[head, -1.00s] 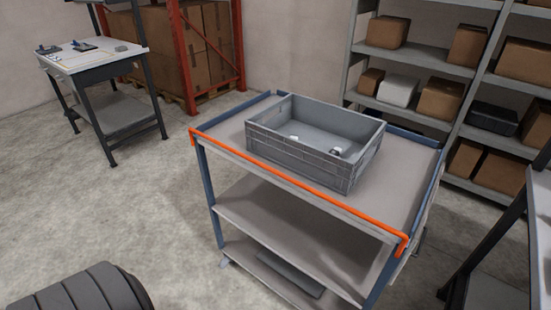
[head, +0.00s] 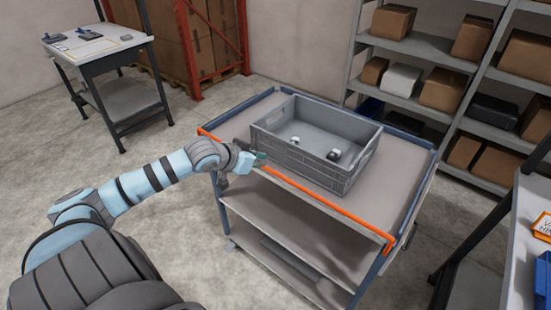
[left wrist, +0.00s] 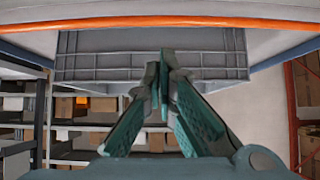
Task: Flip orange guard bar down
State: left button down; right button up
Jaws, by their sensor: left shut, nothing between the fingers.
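The orange guard bar (head: 310,190) runs along the near top edge of the cart (head: 400,180), raised at the level of the grey crate's lower part. In the left wrist view the bar (left wrist: 200,21) crosses the top of the picture. My left gripper (head: 262,158) is shut and empty, close to the bar's left half. In the left wrist view its fingertips (left wrist: 164,72) are together, in front of the crate's side wall (left wrist: 100,62). I cannot tell whether the fingers touch the bar. My right gripper is not in view.
The grey crate (head: 300,162) stands on the cart's top shelf with small white items inside. Lower cart shelves are below. A workbench (head: 95,50) stands at the back left, shelving (head: 425,48) at the back right, another table (head: 520,250) at the right edge.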

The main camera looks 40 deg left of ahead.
pick_arm(q)
jog(key=shift+a+f, duration=0.1)
jog(key=shift+f, duration=0.1)
jog(key=b+x, duration=0.2)
jog(key=x, duration=0.8)
jog(key=shift+f, duration=0.1)
